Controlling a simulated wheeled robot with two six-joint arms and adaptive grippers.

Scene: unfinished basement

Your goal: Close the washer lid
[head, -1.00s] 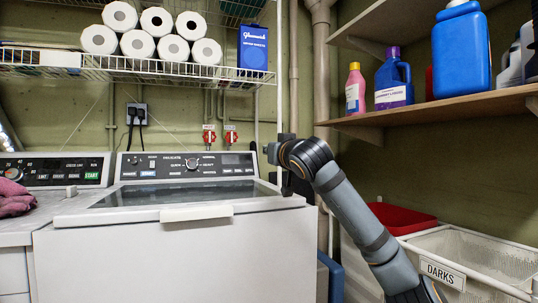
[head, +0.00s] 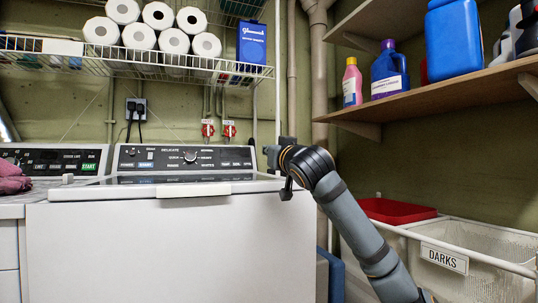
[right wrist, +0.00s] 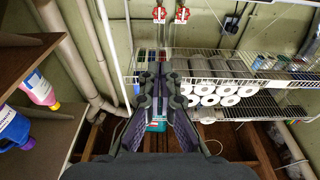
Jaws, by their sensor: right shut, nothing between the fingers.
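The white washer (head: 170,245) stands in the middle of the head view, its control panel (head: 190,157) behind its top. Its lid (head: 110,193), with a dark glass panel and a pale front handle (head: 193,189), lies flat or nearly flat over the top. I see it almost edge-on, so I cannot tell if a small gap is left. My right gripper (head: 273,157) is at the lid's right rear side, near the panel's right end; contact is unclear. In the right wrist view its fingers (right wrist: 163,70) are together and empty. My left gripper is not in view.
A wire shelf (head: 100,60) with paper rolls hangs above. At right are a wooden shelf (head: 440,97) with bottles, a basket (head: 485,250) labelled DARKS and a red bin (head: 395,209). A second machine (head: 50,159) and a pink cloth (head: 12,180) are at left.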

